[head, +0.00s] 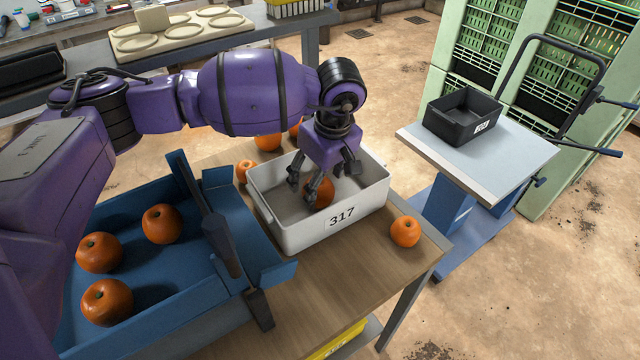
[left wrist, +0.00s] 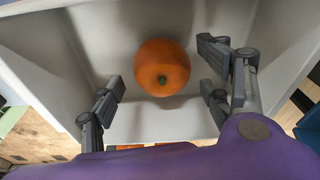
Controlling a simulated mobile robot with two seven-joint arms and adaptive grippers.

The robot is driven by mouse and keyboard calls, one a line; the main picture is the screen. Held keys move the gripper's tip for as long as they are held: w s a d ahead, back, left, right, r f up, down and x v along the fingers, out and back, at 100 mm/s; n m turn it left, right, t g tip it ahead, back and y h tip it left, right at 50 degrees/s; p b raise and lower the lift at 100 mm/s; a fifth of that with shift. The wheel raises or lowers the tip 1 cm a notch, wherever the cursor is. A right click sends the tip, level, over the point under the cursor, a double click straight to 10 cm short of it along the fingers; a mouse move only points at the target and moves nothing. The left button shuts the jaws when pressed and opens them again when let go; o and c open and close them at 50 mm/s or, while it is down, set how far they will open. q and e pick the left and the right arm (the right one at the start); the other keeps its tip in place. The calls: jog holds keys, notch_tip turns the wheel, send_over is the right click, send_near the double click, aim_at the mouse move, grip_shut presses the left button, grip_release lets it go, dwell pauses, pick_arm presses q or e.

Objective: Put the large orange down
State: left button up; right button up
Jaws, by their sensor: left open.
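The large orange (head: 319,192) rests inside the white bin marked 317 (head: 291,232), near its middle. In the left wrist view the orange (left wrist: 162,67) lies on the bin floor, between and slightly beyond the fingers. My left gripper (head: 314,188) reaches down into the bin from above. Its fingers (left wrist: 165,95) are spread apart, with gaps on both sides of the orange. In the head view the fingers hide part of the orange. My right gripper is not in either view.
A blue tray (head: 180,321) with several oranges stands left of the bin. Smaller oranges lie on the table, one at the right (head: 405,231) and one at the left (head: 246,171). A cart (head: 520,160) with a black bin (head: 463,115) stands to the right.

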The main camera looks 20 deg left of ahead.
aim_at(327, 190)
pick_arm(q)
notch_tip(327, 190, up, 10)
jog(key=d, duration=0.1)
jog(key=shift+s+d, duration=0.3)
jog(key=shift+s, duration=0.15)
